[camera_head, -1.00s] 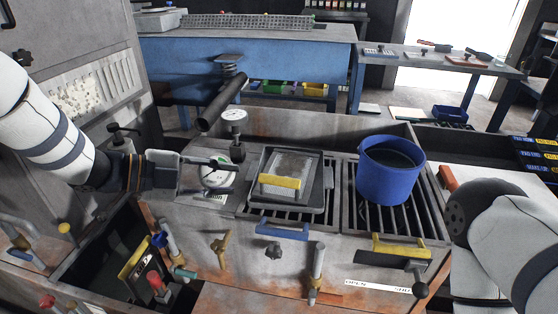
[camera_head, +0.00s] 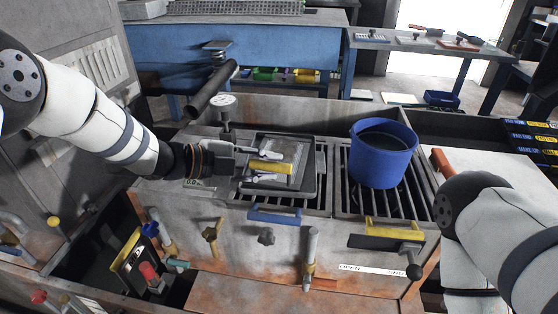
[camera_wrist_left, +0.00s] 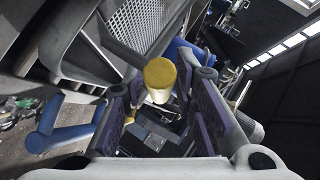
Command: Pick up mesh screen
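The mesh screen (camera_head: 290,150) lies flat in a dark frame on the slatted top of the grey machine, with a yellow handle (camera_head: 270,167) across its front. Its perforated mesh also shows at the upper left of the left wrist view (camera_wrist_left: 142,22). My left gripper (camera_head: 270,165) is open, its fingers reaching in from the left on either side of the handle. In the left wrist view, the end of the yellow handle (camera_wrist_left: 160,78) appears between the spread purple finger pads (camera_wrist_left: 165,105); contact cannot be told. My right gripper is outside the view; only part of that arm shows.
A blue bucket (camera_head: 382,153) stands on the slats right of the screen. A dial gauge (camera_head: 224,104) rises behind my left gripper. Blue (camera_head: 275,216) and yellow (camera_head: 392,229) handles stick out from the machine's front. A blue workbench (camera_head: 240,55) stands behind.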

